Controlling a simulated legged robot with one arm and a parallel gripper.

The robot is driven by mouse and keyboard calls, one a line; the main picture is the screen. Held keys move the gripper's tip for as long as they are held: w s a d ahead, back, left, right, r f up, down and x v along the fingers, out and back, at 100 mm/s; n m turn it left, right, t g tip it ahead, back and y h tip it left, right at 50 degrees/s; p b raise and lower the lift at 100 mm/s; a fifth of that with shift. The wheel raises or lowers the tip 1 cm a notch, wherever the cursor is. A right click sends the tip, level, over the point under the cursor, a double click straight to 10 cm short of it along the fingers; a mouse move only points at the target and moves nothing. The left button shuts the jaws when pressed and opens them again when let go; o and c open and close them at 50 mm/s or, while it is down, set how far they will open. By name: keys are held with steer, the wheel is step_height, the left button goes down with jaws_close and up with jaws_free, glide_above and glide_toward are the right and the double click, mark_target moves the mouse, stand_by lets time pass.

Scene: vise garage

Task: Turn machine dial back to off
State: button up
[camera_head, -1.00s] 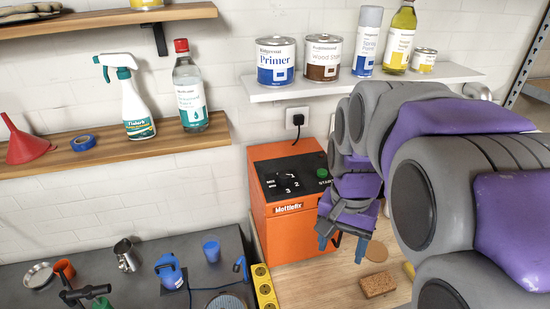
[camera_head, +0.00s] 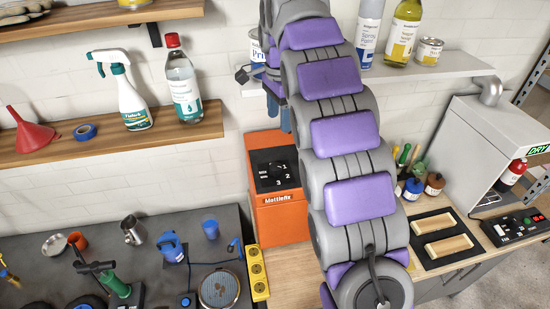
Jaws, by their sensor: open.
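The orange machine (camera_head: 279,222) stands against the wall on the wooden worktop, and my arm hides its right side. Its black panel (camera_head: 265,159) faces up and forward and carries a dark dial (camera_head: 272,172) with the numbers 1, 2 and 3 around it. The dial's exact pointing is too small to tell. My gripper (camera_head: 279,115) is above the machine's panel, with its blue fingers pointing down. It is open, apart from the dial and partly hidden by my arm.
The white shelf (camera_head: 455,71) with cans and bottles is close behind my arm. A wooden shelf (camera_head: 60,160) holds a spray bottle and a clear bottle at left. A white DRY cabinet (camera_head: 478,135) stands at right.

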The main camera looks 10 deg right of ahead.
steer(key=a, duration=0.1)
glide_above(275, 166)
steer(key=d, duration=0.1)
step_height(275, 166, down, 10)
steer(key=shift+f, duration=0.1)
steer(key=f, duration=0.2)
steer(key=a+f, duration=0.1)
steer(key=f, duration=0.3)
steer(key=shift+a+f, duration=0.15)
steer(key=shift+a, duration=0.15)
steer(key=shift+d+f, duration=0.25)
steer(key=shift+f, duration=0.1)
steer(key=shift+d, duration=0.35)
steer(key=shift+a, duration=0.35)
steer(key=c, duration=1)
